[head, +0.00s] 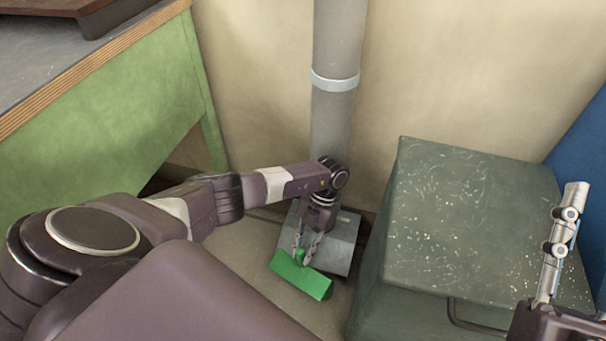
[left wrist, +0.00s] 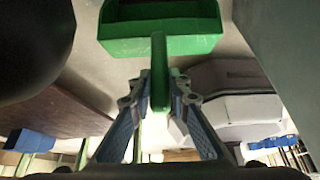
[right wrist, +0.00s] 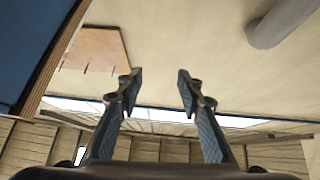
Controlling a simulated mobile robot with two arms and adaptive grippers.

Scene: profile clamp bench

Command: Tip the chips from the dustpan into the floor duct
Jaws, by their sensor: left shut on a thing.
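The green dustpan (head: 300,277) hangs low near the floor in the head view, tilted, just in front of the grey floor duct (head: 343,248) at the foot of the pipe. My left gripper (head: 306,252) is shut on its handle from above. In the left wrist view the handle stands between the fingertips (left wrist: 159,95), and the pan (left wrist: 160,45) lies beyond them. The pan's inside is dark there; I cannot make out chips. The duct's opening cannot be made out. My right gripper (head: 562,240) is raised at the right; its fingers (right wrist: 157,80) are apart and empty.
A grey pipe (head: 337,110) rises against the beige wall behind the duct. A dark green metal cabinet (head: 470,215) with a speckled top stands close on the right. A green-sided workbench (head: 130,135) stands at the left. Some bare floor (head: 235,250) shows left of the dustpan.

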